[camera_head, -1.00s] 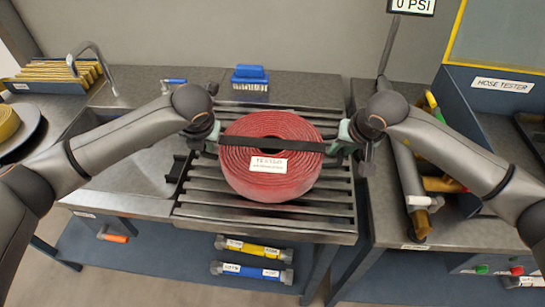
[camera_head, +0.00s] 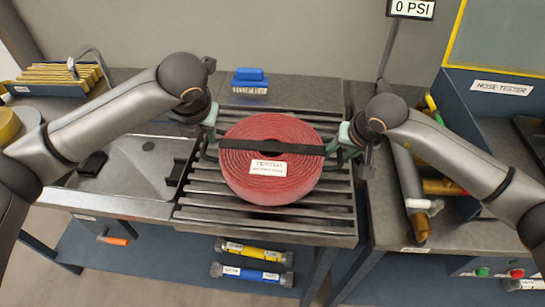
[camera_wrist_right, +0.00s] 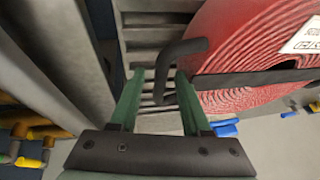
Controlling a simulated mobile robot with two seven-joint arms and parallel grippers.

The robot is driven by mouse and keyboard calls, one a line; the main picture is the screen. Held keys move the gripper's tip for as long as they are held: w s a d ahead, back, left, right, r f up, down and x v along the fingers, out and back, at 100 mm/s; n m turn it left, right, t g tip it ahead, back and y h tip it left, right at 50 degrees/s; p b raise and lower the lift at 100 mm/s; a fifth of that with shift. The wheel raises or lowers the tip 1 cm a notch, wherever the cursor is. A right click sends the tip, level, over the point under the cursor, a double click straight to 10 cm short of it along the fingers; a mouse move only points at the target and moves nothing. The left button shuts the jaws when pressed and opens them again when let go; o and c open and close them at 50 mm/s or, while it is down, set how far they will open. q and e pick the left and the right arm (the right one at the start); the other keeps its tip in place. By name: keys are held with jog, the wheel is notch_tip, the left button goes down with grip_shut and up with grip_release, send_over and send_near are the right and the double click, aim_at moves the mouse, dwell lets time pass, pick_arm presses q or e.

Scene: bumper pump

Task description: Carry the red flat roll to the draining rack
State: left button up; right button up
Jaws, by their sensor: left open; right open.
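The red flat roll (camera_head: 270,185), with a black strap and a white label, lies flat on the slatted draining rack (camera_head: 265,221). My left gripper (camera_head: 211,124) is open at the upper left of the roll, beside the strap's left end. My right gripper (camera_head: 345,143) is open at the roll's right side. In the right wrist view the green fingers of my right gripper (camera_wrist_right: 155,100) stand apart with a dark bent handle (camera_wrist_right: 178,60) between them. The roll (camera_wrist_right: 245,50) shows to the right there, resting on the slats.
A sink (camera_head: 125,165) is left of the rack. A blue brush (camera_head: 250,80) stands behind it. The hose tester (camera_head: 500,87) and yellow pipe fittings (camera_head: 440,187) are on the right. Yellow and blue hose pieces (camera_head: 252,251) sit below the rack's front edge.

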jog(key=shift+r, duration=0.25)
pick_arm(q)
jog(key=v, duration=0.3)
jog(key=shift+r, duration=0.1)
pick_arm(e)
jog(key=v, duration=1.1)
jog(key=shift+s+r, duration=0.2)
jog(key=shift+d, duration=0.1)
pick_arm(q)
jog(key=shift+s, duration=0.1)
